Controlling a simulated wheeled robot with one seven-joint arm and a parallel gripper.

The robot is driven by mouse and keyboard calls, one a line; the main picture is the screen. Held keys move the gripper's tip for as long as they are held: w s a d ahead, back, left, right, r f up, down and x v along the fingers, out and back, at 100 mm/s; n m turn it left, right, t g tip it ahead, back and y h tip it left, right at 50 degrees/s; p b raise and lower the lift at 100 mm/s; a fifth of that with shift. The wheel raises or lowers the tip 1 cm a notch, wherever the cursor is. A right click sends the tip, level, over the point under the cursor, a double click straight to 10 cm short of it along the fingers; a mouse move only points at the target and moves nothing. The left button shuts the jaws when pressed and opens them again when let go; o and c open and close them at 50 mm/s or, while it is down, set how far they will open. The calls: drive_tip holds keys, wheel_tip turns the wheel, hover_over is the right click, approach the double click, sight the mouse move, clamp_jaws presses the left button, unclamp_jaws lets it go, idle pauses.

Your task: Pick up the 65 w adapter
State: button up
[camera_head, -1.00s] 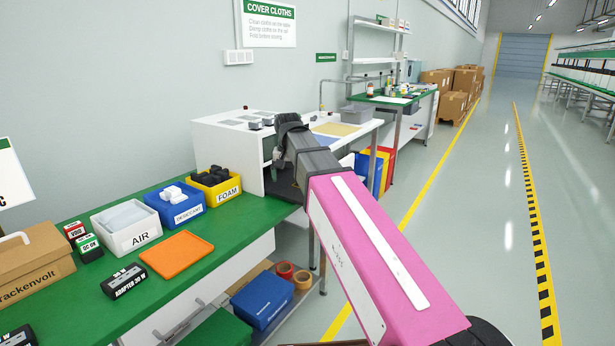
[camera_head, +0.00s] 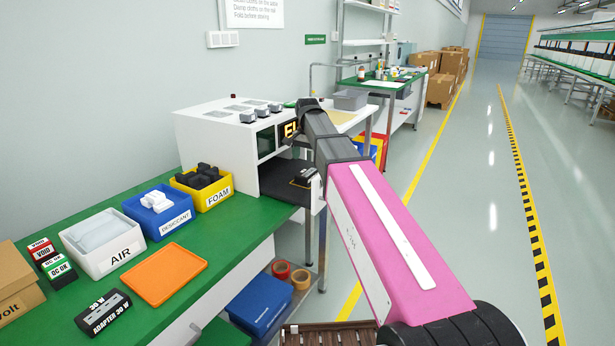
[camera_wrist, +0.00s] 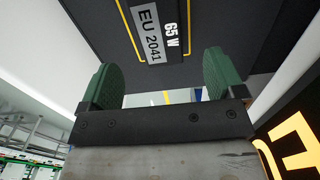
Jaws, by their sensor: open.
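A black face marked "65 W", with a grey "EU 2041" label and yellow lines, fills the top of the wrist view; this is the 65 W adapter (camera_wrist: 180,38). In the head view a small black block with pale print, apparently the same adapter (camera_head: 303,176), sits in the opening of the white machine, on its dark deck. My gripper (camera_wrist: 160,75) is open. Its two green finger pads stand apart, left and right of the label in the wrist view, with nothing visibly clamped. I cannot tell whether they touch the adapter. In the head view my arm largely hides the gripper.
The white machine (camera_head: 210,135) has a lit "EU" display (camera_head: 291,130) beside my arm. On the green bench (camera_head: 200,285) are a 30 W adapter (camera_head: 103,312), an orange tray (camera_head: 165,274), and AIR (camera_head: 103,243), DESICCANT (camera_head: 160,211) and FOAM (camera_head: 204,188) bins. The floor at right is clear.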

sight(307, 172)
drive_tip(key=shift+s+f, duration=0.15)
drive_tip(key=shift+f, duration=3.35)
drive_tip(key=c, duration=1.2)
drive_tip(key=shift+r, duration=0.2)
